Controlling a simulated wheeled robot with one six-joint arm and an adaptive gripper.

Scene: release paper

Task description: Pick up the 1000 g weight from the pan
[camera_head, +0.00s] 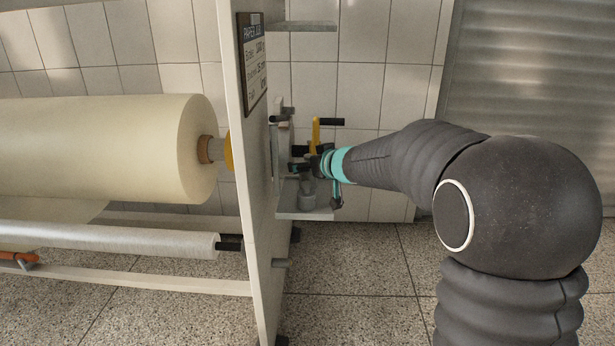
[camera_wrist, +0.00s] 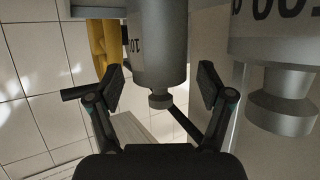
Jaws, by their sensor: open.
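My gripper (camera_wrist: 162,88) is open, its two fingers apart on either side of a grey metal weight (camera_wrist: 158,45) with a narrow knob. I cannot tell whether the fingers touch the weight.
A tall white panel (camera_head: 250,220) with a dark sign (camera_head: 252,62) stands close left of my gripper. Beyond it is a large cream paper roll (camera_head: 110,148). A yellow part (camera_head: 316,132) rises just behind my gripper. The tiled floor (camera_head: 350,275) below the arm is clear.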

